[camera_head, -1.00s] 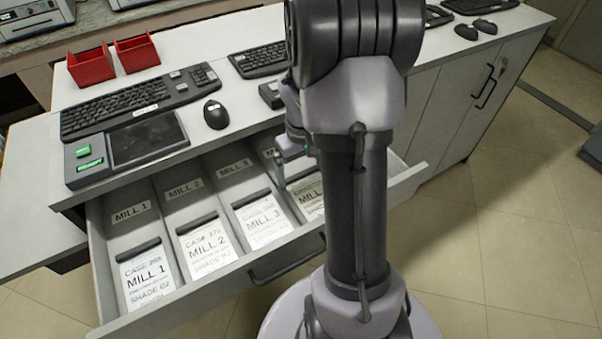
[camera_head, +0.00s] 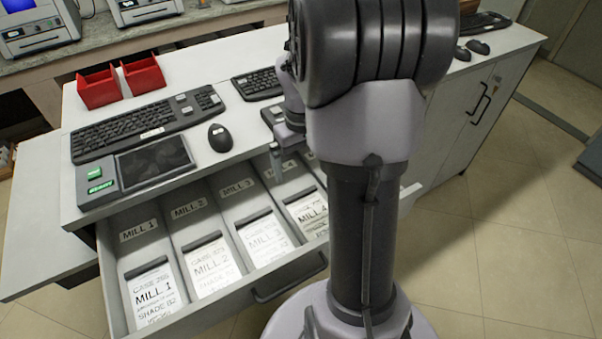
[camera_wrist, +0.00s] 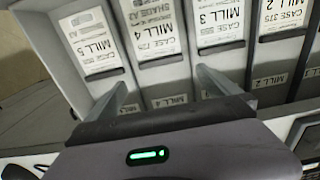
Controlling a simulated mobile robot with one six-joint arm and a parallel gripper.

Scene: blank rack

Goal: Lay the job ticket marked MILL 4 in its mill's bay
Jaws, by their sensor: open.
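The MILL 4 job ticket (camera_head: 308,215) is a white printed card with a dark bar at its far end. It lies in the open drawer, in the bay whose label (camera_wrist: 168,101) reads MILL 4. In the wrist view the ticket (camera_wrist: 152,40) appears upside down, between the MILL 5 and MILL 3 tickets. My gripper (camera_wrist: 160,80) is open and empty, its two fingers apart near the label end of this bay. In the head view my gripper (camera_head: 277,158) is above the drawer's back edge, and my arm hides the drawer's right part.
Tickets MILL 1 (camera_head: 154,295), MILL 2 (camera_head: 214,268) and MILL 3 (camera_head: 266,240) lie in their matching bays; MILL 5 (camera_wrist: 92,40) shows in the wrist view. A keyboard console (camera_head: 150,125), a mouse (camera_head: 220,138) and red bins (camera_head: 144,75) stand on the counter.

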